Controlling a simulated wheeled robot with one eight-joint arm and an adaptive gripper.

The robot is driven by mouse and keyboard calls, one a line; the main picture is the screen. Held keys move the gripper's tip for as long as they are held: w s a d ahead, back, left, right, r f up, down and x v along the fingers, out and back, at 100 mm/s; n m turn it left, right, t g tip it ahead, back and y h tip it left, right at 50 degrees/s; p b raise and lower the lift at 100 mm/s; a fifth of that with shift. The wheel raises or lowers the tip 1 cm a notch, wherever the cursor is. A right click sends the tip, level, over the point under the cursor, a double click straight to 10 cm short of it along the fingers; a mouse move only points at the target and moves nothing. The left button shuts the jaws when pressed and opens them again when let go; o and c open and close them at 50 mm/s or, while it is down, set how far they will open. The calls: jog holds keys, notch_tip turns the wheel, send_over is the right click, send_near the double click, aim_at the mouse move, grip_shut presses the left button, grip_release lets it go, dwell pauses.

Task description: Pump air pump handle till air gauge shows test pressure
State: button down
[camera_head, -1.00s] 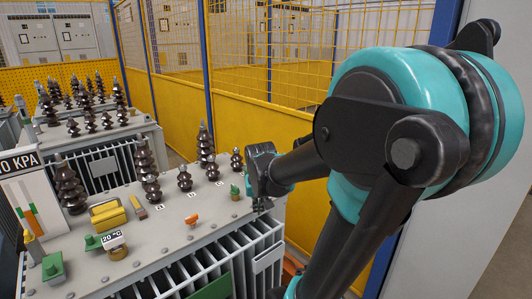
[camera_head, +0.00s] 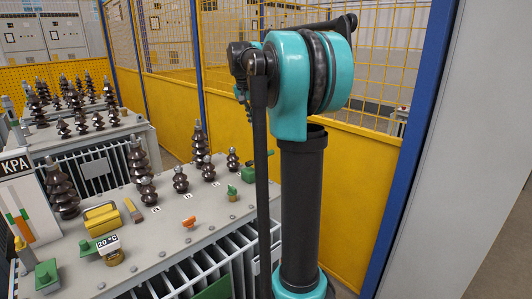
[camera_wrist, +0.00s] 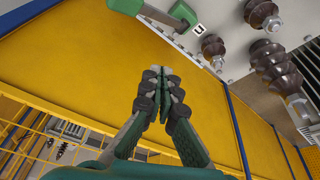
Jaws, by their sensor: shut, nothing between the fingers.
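The gauge panel marked KPA (camera_head: 16,165) stands at the left edge of the head view with green and orange bars; it is partly cut off, and its reading cannot be made out. The pump handle cannot be identified for sure. In the head view my arm largely hides the gripper.
Brown ribbed insulators (camera_head: 139,160) rise from the transformer top (camera_head: 160,240). A small dial marked 20 °C (camera_head: 108,245) stands near its front. A yellow panel and mesh fence (camera_head: 370,145) runs behind. A blue post (camera_head: 425,130) and grey wall are on the right.

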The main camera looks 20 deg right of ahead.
dwell(0.3)
send_over(260, 158)
jog(key=d, duration=0.1)
jog(key=shift+s+f, duration=0.25)
jog(key=shift+f, duration=1.55)
jog(key=shift+s+f, duration=0.2)
jog(key=shift+f, duration=1.55)
jog(key=shift+s+d+f, duration=0.1)
jog(key=shift+s+f, duration=0.1)
jog(key=shift+f, duration=0.1)
